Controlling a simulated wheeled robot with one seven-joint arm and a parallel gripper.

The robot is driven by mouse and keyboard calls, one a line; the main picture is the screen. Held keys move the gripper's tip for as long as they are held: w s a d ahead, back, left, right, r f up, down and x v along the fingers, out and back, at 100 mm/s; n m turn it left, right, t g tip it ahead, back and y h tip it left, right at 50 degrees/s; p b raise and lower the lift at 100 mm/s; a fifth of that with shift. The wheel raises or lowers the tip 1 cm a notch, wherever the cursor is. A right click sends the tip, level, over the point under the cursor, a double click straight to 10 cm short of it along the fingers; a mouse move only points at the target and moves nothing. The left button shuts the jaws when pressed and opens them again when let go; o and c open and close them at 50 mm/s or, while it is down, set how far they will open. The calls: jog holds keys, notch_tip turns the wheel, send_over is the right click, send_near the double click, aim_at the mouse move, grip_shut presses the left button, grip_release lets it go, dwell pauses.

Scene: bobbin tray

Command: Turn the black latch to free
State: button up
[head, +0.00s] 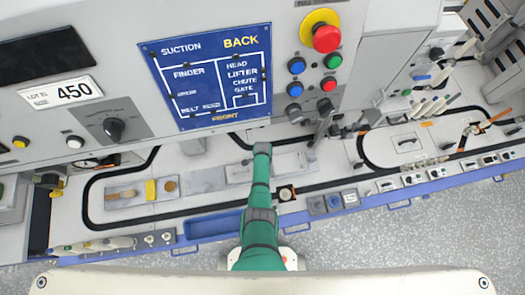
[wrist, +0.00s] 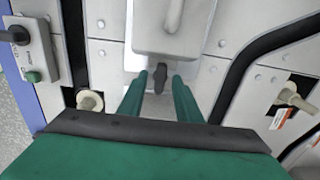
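A small black latch (wrist: 160,74) shows in the wrist view, at the lower edge of a light grey housing (wrist: 172,28). It looks upright, running away from my gripper. My gripper (wrist: 160,86) is open, with one green finger on each side of the latch in the picture. Gaps show between the latch and both fingers; I cannot tell how far the fingertips are from it in depth. In the head view my green arm (head: 262,185) reaches forward over the bench, and I cannot make out the fingers or the latch there.
In the wrist view, a cream spool (wrist: 90,101) stands at left and a cream knob with a tag (wrist: 290,97) at right. A black track (wrist: 262,52) curves at right. A control box (wrist: 30,50) sits at upper left. An overhanging panel (head: 205,75) fills the head view's upper part.

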grip_shut()
jog(key=shift+n, duration=0.4)
jog(key=n, duration=0.3)
jog(key=shift+n, duration=0.3)
jog(key=n, duration=0.4)
jog(key=shift+n, duration=0.3)
jog(key=n, duration=0.4)
jog(key=shift+s+d+n, duration=0.1)
jog(key=shift+n, duration=2.3)
